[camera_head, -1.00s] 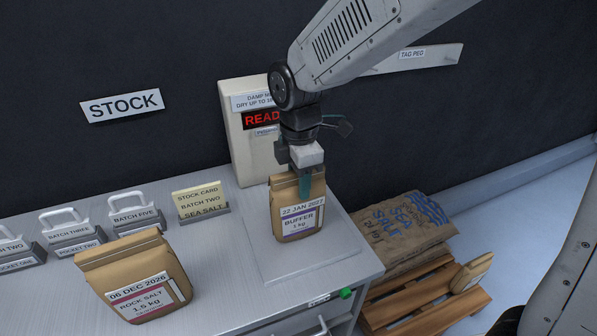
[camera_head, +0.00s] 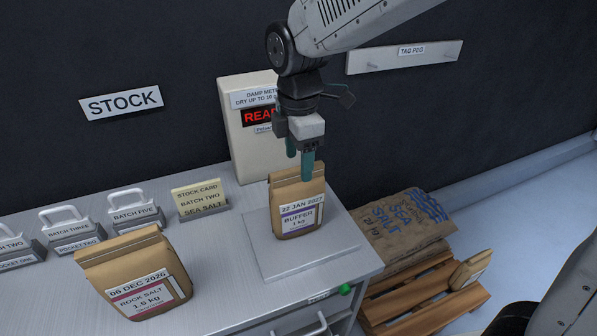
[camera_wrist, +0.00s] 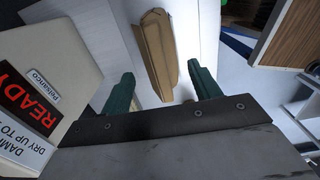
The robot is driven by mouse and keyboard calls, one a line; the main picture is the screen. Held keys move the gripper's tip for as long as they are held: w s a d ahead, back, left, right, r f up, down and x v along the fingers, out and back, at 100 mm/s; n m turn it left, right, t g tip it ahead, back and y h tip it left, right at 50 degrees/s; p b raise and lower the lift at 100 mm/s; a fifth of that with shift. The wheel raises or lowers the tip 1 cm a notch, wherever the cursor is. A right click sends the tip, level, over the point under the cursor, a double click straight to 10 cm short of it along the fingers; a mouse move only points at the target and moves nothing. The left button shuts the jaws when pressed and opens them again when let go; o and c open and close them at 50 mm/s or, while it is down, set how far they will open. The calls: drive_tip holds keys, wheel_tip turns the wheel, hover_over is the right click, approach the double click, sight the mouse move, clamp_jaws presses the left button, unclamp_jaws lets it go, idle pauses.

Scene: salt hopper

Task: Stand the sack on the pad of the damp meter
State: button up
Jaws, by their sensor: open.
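A brown paper sack (camera_head: 297,205) labelled "22 JAN 2027 BUFFER 1 kg" stands upright on the pale square pad (camera_head: 335,248) of the damp meter (camera_head: 240,150). The meter's display shows red letters, partly hidden by my arm. My gripper (camera_head: 303,164) is just above the sack's folded top, fingers pointing down. In the wrist view its green fingers (camera_wrist: 163,88) are spread wide apart, with the sack (camera_wrist: 158,50) between and beyond them, not gripped. Another sack (camera_head: 140,275), labelled "06 DEC 2026 ROCK SALT 1.5 kg", stands on the bench at the front left.
A stock card (camera_head: 200,198) reading "BATCH TWO SEA SALT" and several handled batch blocks (camera_head: 130,212) line the back of the bench. A tag peg board (camera_head: 405,58) hangs on the wall.

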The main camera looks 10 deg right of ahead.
wheel_tip(320, 180, up, 7)
idle(0.3)
drive_tip(key=s+d+r+m, duration=0.2)
drive_tip(key=s+d+m, duration=0.85)
drive_tip(key=d, duration=0.45)
drive_tip(key=s+d+f+m+t, duration=0.1)
drive_tip(key=s+d+f+m, duration=0.2)
drive_tip(key=s+d+m, duration=0.3)
drive_tip(key=s+m, duration=0.4)
drive_tip(key=shift+s+d+f+m, duration=0.15)
drive_tip(key=shift+s+m, duration=0.15)
drive_tip(key=shift+m, duration=0.05)
drive_tip(key=shift+c, duration=0.3)
